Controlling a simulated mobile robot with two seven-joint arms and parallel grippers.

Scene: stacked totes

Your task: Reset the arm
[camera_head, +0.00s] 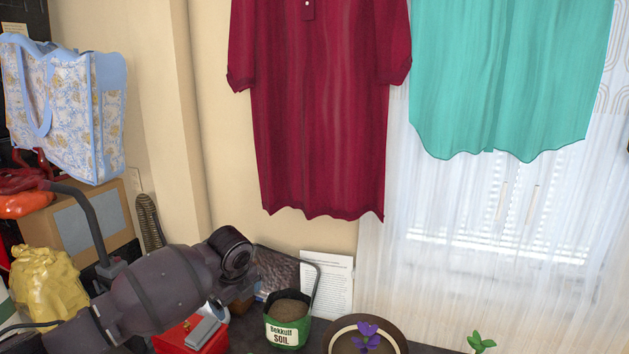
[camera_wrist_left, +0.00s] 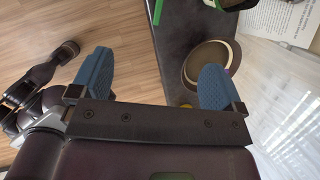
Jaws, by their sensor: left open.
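My left arm (camera_head: 150,292) comes in from the lower left in the head view, in front of the table; its fingers cannot be made out there. In the left wrist view my left gripper (camera_wrist_left: 155,82) shows two blue fingers spread wide apart. Nothing is held between them. The dark table edge and the floor lie beyond the gap. My right gripper cannot be made out in either view.
A maroon garment (camera_head: 320,110) and a teal one (camera_head: 505,75) hang above. A yellow bag (camera_head: 45,285) is at left.

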